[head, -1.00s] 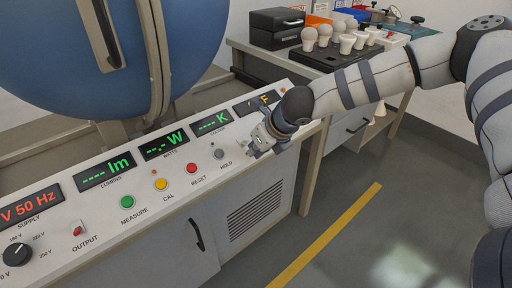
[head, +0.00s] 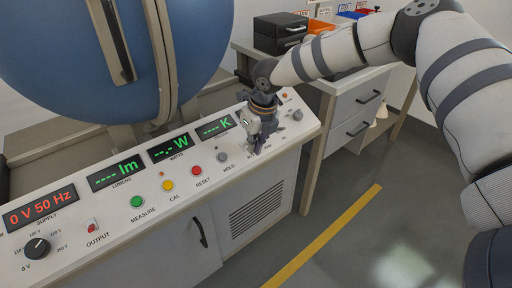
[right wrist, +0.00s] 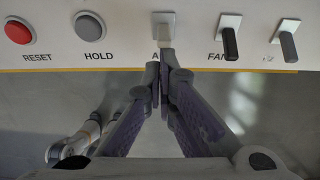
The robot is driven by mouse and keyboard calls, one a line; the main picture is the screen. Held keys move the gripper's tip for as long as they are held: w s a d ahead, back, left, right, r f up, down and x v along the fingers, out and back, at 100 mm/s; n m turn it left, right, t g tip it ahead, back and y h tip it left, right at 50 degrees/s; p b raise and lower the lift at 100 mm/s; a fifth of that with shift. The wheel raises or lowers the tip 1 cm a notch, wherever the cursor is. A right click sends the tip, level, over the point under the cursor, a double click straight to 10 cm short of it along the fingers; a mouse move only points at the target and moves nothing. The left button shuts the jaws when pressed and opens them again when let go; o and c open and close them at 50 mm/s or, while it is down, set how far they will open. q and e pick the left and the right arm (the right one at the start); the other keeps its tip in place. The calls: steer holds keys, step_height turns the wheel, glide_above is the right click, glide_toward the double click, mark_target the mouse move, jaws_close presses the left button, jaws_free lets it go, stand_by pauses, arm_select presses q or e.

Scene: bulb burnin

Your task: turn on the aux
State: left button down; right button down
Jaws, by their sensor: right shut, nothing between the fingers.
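The aux switch (right wrist: 166,24) is at the top centre of the right wrist view, on a pale plate on the white panel. Its label below starts with "A", and the rest is hidden behind my fingers. I cannot tell the lever's position. My right gripper (right wrist: 163,58) is shut and empty, with its tips just below the switch and over the label. Whether they touch it is unclear. In the head view the right gripper (head: 257,147) points down at the right end of the panel and hides the aux switch. My left gripper is not in view.
Right of aux are a fan switch (right wrist: 230,38) and another dark lever (right wrist: 288,42). Left are the grey HOLD button (right wrist: 90,26) and the red RESET button (right wrist: 18,31). A blue sphere (head: 60,50) stands behind the panel. A side table (head: 335,85) stands at the right.

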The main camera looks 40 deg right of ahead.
steer(key=shift+w+r, duration=0.35)
steer(key=shift+w, duration=0.05)
steer(key=shift+r, duration=0.15)
steer(key=shift+r+p, duration=0.3)
steer(key=shift+r, duration=0.45)
